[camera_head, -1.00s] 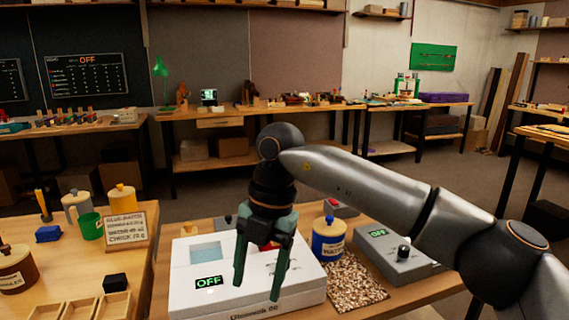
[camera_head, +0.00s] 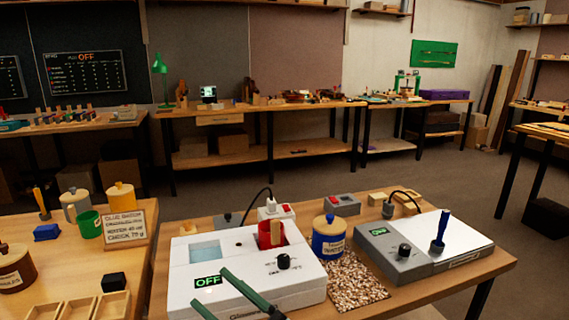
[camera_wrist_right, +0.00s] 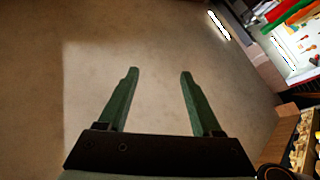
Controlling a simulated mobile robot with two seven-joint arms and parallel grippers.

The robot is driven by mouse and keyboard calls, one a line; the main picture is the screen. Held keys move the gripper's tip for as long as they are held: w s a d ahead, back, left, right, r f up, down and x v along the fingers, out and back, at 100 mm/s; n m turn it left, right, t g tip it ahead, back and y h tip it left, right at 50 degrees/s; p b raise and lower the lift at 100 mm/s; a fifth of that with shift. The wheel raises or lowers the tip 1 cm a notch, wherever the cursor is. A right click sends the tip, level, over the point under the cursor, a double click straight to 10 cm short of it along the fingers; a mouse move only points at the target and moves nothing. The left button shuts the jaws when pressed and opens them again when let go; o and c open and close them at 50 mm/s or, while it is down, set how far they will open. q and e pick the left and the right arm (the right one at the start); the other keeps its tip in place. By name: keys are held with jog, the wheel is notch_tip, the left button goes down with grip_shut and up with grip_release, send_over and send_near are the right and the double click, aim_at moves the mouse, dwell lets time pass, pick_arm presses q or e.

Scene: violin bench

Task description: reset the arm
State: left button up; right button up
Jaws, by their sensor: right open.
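My right gripper (camera_head: 246,291) shows at the bottom of the head view, in front of the white machine. Only its green fingers are in the picture, and they are apart. The rest of my right arm is out of the head view. My left gripper is in neither view.
A white machine (camera_head: 300,288) with an OFF display holds a red pot (camera_head: 271,234). A table with trays (camera_head: 140,275) stands left. Open floor (camera_head: 230,190) lies behind.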

jog(key=s+d+f+m+t+h, duration=0.1)
jog(key=s+d+f+m+h, duration=0.1)
jog(key=d+f+m+h, duration=0.55)
jog(key=s+d+f+m+h, duration=0.25)
jog(key=d+f, duration=0.25)
jog(key=f, duration=0.5)
jog(key=s+d+f+m+t+h, duration=0.1)
jog(key=d+f+m+h, duration=0.4)
jog(key=f, duration=0.4)
jog(key=s+d+f+g+h, duration=0.35)
jog(key=s+d+f, duration=0.25)
jog(key=s+f, duration=0.3)
pick_arm(q)
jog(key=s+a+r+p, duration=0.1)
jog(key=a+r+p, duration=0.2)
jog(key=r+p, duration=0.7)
jog(key=p, duration=0.4)
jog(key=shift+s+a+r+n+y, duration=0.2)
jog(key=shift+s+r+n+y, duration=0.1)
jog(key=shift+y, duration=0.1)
pick_arm(e)
jog(key=s+d+r, duration=0.3)
jog(key=r, duration=0.8)
jog(key=shift+d+r, duration=0.2)
jog(key=shift+r, duration=0.2)
